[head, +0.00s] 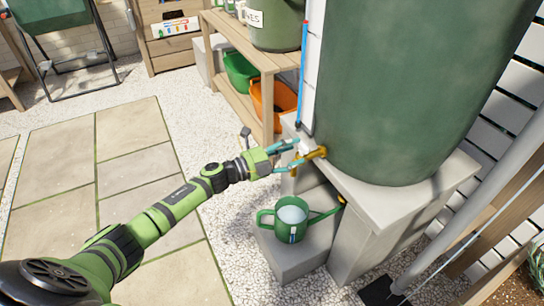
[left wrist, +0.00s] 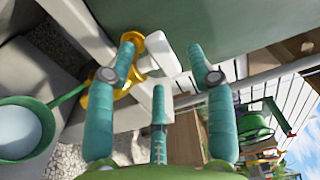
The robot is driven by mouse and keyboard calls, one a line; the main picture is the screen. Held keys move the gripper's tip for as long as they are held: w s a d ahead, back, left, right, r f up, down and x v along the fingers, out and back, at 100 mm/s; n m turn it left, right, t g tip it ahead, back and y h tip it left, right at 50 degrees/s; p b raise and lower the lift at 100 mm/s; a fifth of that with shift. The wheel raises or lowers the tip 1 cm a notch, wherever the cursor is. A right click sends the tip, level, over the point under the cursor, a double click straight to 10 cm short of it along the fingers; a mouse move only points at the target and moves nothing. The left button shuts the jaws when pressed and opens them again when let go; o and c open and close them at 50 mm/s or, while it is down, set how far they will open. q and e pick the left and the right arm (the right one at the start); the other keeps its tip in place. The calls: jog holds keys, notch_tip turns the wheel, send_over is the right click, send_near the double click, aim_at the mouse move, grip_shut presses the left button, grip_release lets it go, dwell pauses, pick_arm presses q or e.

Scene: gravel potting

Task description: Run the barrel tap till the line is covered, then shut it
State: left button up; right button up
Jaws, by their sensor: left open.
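The large green barrel (head: 410,85) stands on a grey block. Its brass tap (head: 314,153) sticks out low on the left side. My left gripper (head: 285,157) is at the tap with its teal fingers apart. In the left wrist view, the white tap lever (left wrist: 163,54) lies between the spread fingers, beside the brass body (left wrist: 102,98); I cannot tell whether they touch. A green watering can (head: 291,234) stands upright on a lower block below the tap, with a pale surface inside. No line inside it and no running stream can be made out. My right gripper is out of view.
A wooden shelf (head: 228,30) with a green tub (head: 240,72) and an orange tub (head: 284,101) stands behind. A grey downpipe (head: 470,180) is at right. Paving on the left is clear.

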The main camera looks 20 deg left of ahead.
pick_arm(q)
jog(key=v, duration=0.8)
jog(key=shift+s+r, duration=0.1)
dwell(0.8)
